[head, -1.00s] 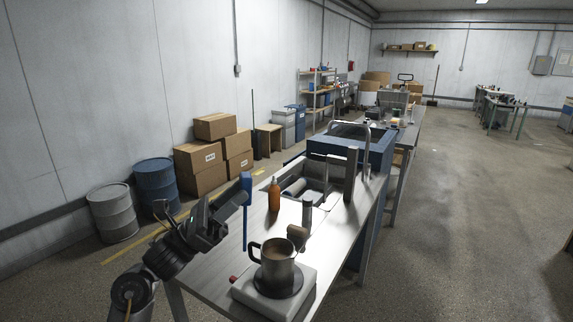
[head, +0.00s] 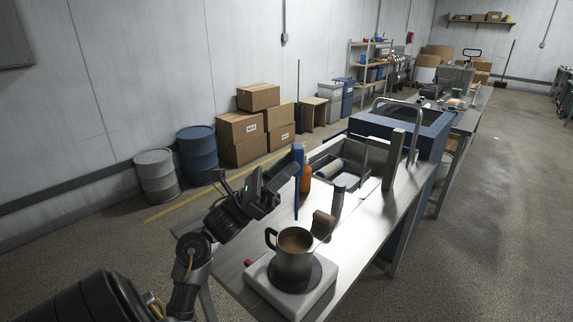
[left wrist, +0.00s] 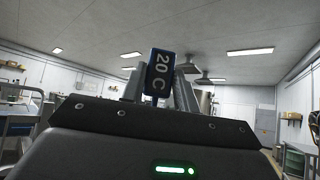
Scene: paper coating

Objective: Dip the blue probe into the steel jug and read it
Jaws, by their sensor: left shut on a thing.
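The blue probe (head: 298,158) is held upright in my left gripper (head: 283,183). Its thin blue stem hangs down over the bench behind the jug and clear of it. In the left wrist view the probe's blue head (left wrist: 161,75) sits between the finger pads and shows "20 C". The steel jug (head: 293,265) has a dark handle on its left and brownish contents. It stands on a round dark plate on a white hot plate (head: 314,298) at the bench's near end. My right gripper is out of view.
An orange bottle (head: 306,177) stands just behind the probe. A dark upright cylinder (head: 338,203) and a brown roller-like piece (head: 323,223) stand behind the jug. A tray with a roller (head: 335,170) lies farther back. Bare bench (head: 374,215) shows to the right.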

